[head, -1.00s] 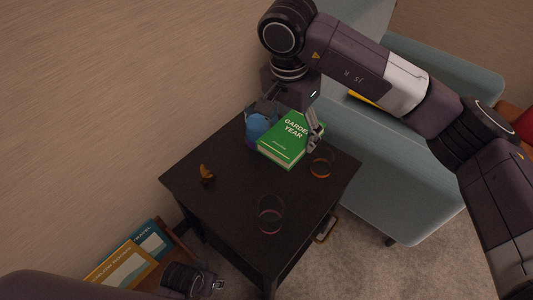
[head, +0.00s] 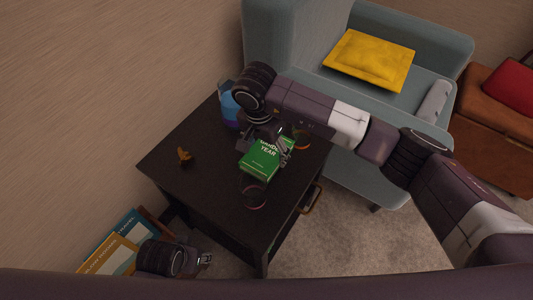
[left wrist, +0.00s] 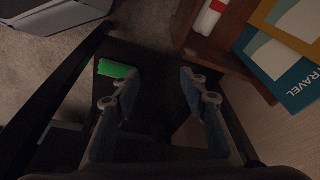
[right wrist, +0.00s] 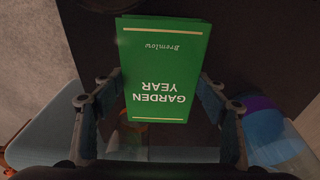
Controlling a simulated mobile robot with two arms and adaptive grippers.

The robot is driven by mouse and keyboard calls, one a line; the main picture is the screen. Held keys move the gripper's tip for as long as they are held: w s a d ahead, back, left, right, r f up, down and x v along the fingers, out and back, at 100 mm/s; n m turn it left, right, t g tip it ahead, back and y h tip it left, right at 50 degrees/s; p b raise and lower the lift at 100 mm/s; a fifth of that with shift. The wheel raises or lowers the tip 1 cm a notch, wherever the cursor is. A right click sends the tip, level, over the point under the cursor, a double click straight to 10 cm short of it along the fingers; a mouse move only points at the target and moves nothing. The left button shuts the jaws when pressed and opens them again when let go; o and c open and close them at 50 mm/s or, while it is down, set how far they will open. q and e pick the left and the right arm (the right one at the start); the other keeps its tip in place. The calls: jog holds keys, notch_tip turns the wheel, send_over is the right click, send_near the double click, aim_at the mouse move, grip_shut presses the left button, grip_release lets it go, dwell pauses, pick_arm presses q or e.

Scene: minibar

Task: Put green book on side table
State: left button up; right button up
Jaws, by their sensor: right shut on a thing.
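The green book (head: 265,160), titled "Garden Year", is over the middle of the dark side table (head: 185,190). My right gripper (head: 268,146) is shut on it, one finger on each side. In the right wrist view the green book (right wrist: 165,65) fills the space between the fingers (right wrist: 162,85), cover facing the camera. I cannot tell whether it touches the tabletop. My left gripper (head: 207,260) is low beside the table's left side; in the left wrist view its fingers (left wrist: 158,80) are apart and empty. A small green thing (left wrist: 115,69) shows beyond them.
A blue-purple pitcher (head: 229,108) stands at the table's back. A pink-rimmed glass (head: 253,195) is just in front of the book, an amber glass (head: 302,139) behind right. A small orange-brown ornament (head: 184,156) is left. A blue-grey sofa (head: 350,175) stands beyond. Books (head: 110,255) sit lower left.

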jog(key=shift+f, duration=0.75)
pick_arm(q)
jog(key=shift+r, duration=0.4)
pick_arm(e)
jog(key=shift+f, duration=0.15)
jog(key=o, duration=1.3)
pick_arm(q)
jog(key=shift+w+r, duration=0.1)
jog(key=shift+r, duration=0.4)
